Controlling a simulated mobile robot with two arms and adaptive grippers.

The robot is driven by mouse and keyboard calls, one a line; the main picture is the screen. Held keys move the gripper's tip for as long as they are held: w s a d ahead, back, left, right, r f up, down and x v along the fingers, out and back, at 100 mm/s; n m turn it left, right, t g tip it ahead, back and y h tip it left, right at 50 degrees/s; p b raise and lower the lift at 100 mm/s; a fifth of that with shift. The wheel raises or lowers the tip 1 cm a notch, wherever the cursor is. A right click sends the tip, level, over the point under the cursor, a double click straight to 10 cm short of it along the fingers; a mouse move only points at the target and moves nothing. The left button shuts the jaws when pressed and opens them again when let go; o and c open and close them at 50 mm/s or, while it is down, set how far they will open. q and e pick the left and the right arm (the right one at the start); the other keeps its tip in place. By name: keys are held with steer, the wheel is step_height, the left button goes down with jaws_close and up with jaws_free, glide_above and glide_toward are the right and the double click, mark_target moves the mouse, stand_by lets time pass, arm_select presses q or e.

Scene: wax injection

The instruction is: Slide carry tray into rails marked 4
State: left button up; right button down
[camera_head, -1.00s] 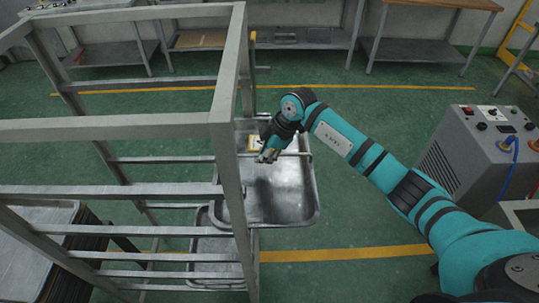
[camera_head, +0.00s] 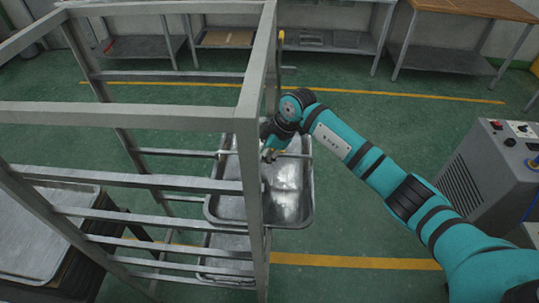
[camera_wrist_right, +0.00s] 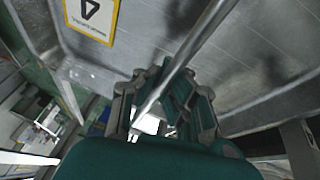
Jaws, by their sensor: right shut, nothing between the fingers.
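The metal carry tray (camera_head: 290,200) sits partly inside the metal rack (camera_head: 248,130), with its right part sticking out past the rack's front post. In the wrist view a thin metal bar (camera_wrist_right: 190,60) crosses right by the fingers (camera_wrist_right: 175,100). My left gripper is not in view.
Another tray (camera_head: 226,262) sits lower in the rack. A stack of trays (camera_head: 40,240) stands at the left. A grey machine (camera_head: 480,170) is at the right. Benches line the back wall. The green floor between rack and machine is clear.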

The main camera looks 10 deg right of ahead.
mark_target(222, 152)
steer(key=shift+w+a+b, duration=0.3)
steer(key=shift+w+a, duration=0.05)
steer(key=shift+a, duration=0.8)
steer(key=shift+w+a+b, duration=0.3)
steer(key=shift+a, duration=0.9)
steer(key=shift+w+a+b, duration=0.3)
steer(key=shift+w+a, duration=0.05)
steer(key=shift+a, duration=0.8)
steer(key=shift+w+a+b, duration=0.2)
steer(key=shift+a+b, duration=0.15)
steer(key=shift+a, duration=0.4)
steer(key=shift+w+a+b, duration=0.25)
steer(key=shift+a+b, duration=0.1)
steer(key=shift+a, duration=0.4)
steer(key=shift+w+a+b, duration=0.2)
steer(key=shift+a+b, duration=0.15)
steer(key=shift+a, duration=0.4)
steer(key=shift+w+a+r+b, duration=0.1)
steer(key=shift+w+a+b, duration=0.15)
steer(key=shift+a+b, duration=0.45)
steer(key=shift+w+a+b, duration=0.25)
steer(key=shift+a, duration=0.75)
steer(key=c, duration=2)
jaws_free()
steer(key=o, duration=0.6)
steer(key=shift+s, duration=0.1)
steer(key=shift+d, duration=0.1)
